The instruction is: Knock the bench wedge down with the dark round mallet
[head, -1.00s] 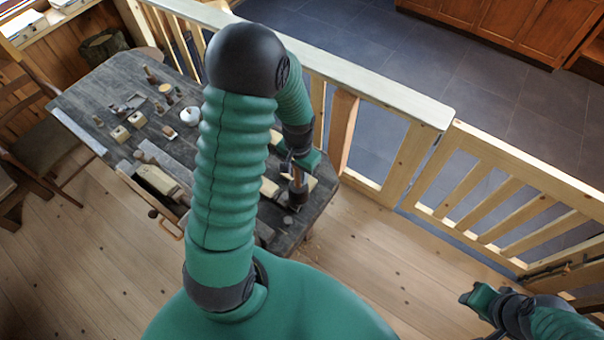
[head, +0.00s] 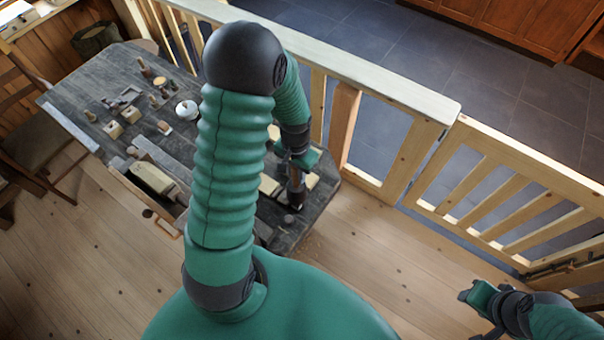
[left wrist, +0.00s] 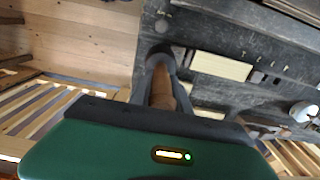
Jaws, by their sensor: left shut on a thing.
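My left gripper (head: 298,168) is shut on the wooden handle (left wrist: 162,88) of the mallet over the bench's near right end. The mallet's dark round head (head: 296,201) is at the handle's lower end; in the left wrist view the head (left wrist: 160,54) is beyond the fingertips. A small greyish round-topped piece (head: 289,219) is on the bench just below the head in the picture; I cannot tell whether it is the bench wedge or whether they touch. My right gripper (head: 480,304) is far off at the lower right, its jaw opening unclear.
The dark bench (head: 70,100) holds pale blocks (head: 269,185), a white lidded pot (head: 187,110) and several small turned pieces on its left part. A pale wooden railing (head: 400,97) runs close behind the bench. Open floor (head: 370,240) is at the right.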

